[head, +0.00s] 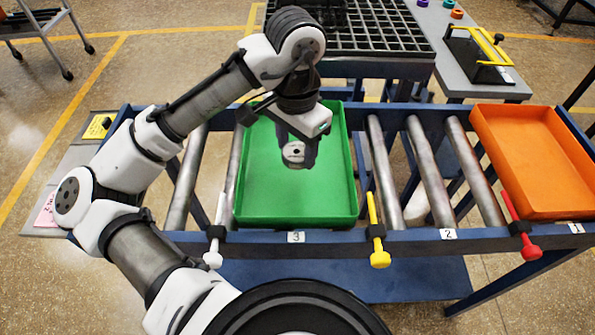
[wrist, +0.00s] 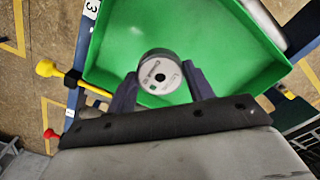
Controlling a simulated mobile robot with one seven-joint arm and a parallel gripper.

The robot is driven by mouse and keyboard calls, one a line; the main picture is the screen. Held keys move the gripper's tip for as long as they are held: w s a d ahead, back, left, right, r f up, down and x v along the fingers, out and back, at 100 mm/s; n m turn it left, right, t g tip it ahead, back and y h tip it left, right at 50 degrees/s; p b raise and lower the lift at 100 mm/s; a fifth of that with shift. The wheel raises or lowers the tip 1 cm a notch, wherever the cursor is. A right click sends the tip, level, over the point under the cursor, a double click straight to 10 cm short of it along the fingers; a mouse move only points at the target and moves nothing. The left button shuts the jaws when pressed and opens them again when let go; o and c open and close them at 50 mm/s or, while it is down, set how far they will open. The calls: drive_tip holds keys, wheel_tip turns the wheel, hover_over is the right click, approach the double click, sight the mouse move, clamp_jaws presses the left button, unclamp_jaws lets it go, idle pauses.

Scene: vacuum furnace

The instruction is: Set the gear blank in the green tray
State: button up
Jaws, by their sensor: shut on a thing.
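The green tray (head: 255,205) sits on the roller conveyor at the spot marked 3; it also fills much of the wrist view (wrist: 235,40). The gear blank (wrist: 160,76) is a small grey metal disc with a dark centre hole and a printed face. My gripper (wrist: 160,88) is shut on it, one dark finger on each side. In the head view the blank (head: 294,151) is held over the inside of the tray. How far it is above the tray floor I cannot tell exactly. Nothing else is seen in the tray.
An orange tray (head: 530,160) sits on the conveyor at the right. White (head: 214,240), yellow (head: 377,235) and red (head: 523,235) handles stick up along the conveyor's front rail. A dark grid rack (head: 370,28) stands behind. Bare rollers (head: 430,170) lie between the trays.

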sight(296, 185)
wheel_tip(296, 185, down, 8)
drive_tip(key=shift+f, duration=0.25)
drive_tip(key=shift+f, duration=0.2)
drive_tip(key=o, duration=1.2)
drive_tip(key=shift+o, duration=0.2)
drive_tip(key=shift+r, duration=0.1)
wheel_tip(296, 185, up, 12)
drive_tip(key=shift+r+b, duration=0.1)
drive_tip(key=shift+b, duration=0.25)
